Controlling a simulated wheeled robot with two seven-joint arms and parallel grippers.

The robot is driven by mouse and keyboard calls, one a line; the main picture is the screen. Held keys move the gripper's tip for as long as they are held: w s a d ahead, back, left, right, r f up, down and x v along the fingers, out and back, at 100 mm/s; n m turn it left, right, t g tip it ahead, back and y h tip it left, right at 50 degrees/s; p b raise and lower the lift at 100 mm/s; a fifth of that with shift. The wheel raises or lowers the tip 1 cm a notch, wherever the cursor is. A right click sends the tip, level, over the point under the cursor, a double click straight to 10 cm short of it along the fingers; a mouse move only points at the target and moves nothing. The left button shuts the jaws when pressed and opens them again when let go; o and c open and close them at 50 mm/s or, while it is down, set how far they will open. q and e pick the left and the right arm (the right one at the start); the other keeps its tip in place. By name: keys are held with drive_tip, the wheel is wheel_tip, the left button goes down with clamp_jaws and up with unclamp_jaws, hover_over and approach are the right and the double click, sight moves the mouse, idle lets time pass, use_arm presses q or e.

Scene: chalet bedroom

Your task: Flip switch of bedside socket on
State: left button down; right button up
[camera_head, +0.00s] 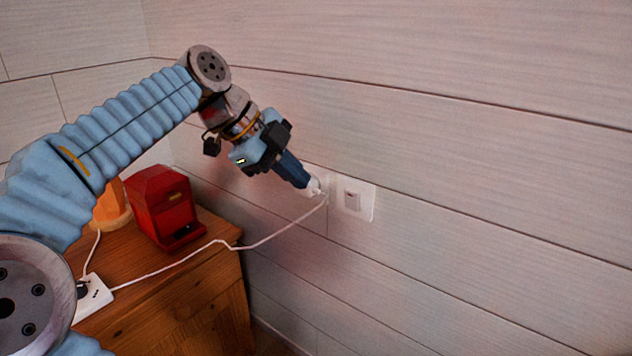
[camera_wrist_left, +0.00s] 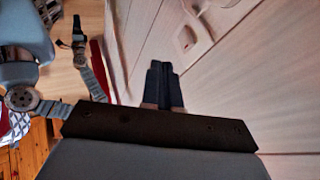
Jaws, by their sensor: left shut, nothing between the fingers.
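The bedside socket is a white wall plate (camera_head: 366,201) with a square switch (camera_head: 352,200); the plate also shows in the left wrist view (camera_wrist_left: 190,38), ahead and right of the fingertips. A white plug with a cable (camera_head: 270,238) shows at the plate's left side, partly hidden by my gripper. My left gripper (camera_head: 312,185) is shut and empty, its tips beside the plug, left of the switch; I cannot tell whether they touch anything. Its dark fingers show in the left wrist view (camera_wrist_left: 163,78). The switch's on or off position is too small to tell.
A wooden nightstand (camera_head: 215,310) stands below left. On it are a red machine (camera_head: 162,205), an orange lamp-like object (camera_head: 110,208) and a white power strip (camera_head: 93,297) joined to the cable. The plank wall right of the plate is clear.

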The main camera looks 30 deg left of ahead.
sight(355, 202)
use_arm(q)
drive_tip(key=w+d+f, duration=0.1)
drive_tip(key=w+f, duration=0.1)
drive_tip(key=w+d+f, duration=0.1)
drive_tip(key=w+f, duration=0.1)
drive_tip(key=w, duration=0.1)
drive_tip(key=w+d+f, duration=0.2)
drive_tip(key=w, duration=0.1)
drive_tip(key=shift+w+f+b, duration=0.15)
drive_tip(key=shift+f+b, duration=0.1)
drive_tip(key=shift+b, duration=0.05)
drive_tip(key=shift+w+r+p, duration=0.3)
drive_tip(key=shift+r+p, duration=0.2)
drive_tip(key=shift+p, duration=0.65)
drive_tip(key=shift+f+g, duration=0.35)
drive_tip(key=shift+g, duration=0.05)
